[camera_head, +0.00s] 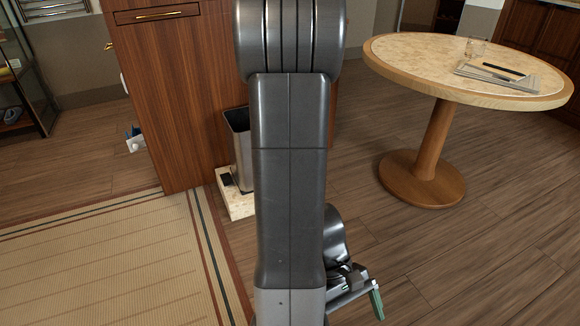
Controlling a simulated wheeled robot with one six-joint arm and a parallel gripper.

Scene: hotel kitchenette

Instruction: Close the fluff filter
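No fluff filter can be made out in this view. My own arm stands across the middle of the picture and hides what is behind it. Part of my gripper (358,292) shows low in the picture, just right of my arm, above the wooden floor. One finger with a green pad points down to the right. The rest of the gripper is hidden behind my arm or too small to tell, so its opening is not clear. I see nothing held at the visible finger.
A wooden cabinet (185,95) stands left of my arm, with a metal bin (238,150) beside it. A round table (415,55) at right carries a glass (475,49) and papers (497,75). A woven rug (110,265) covers the lower left. Floor at lower right is clear.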

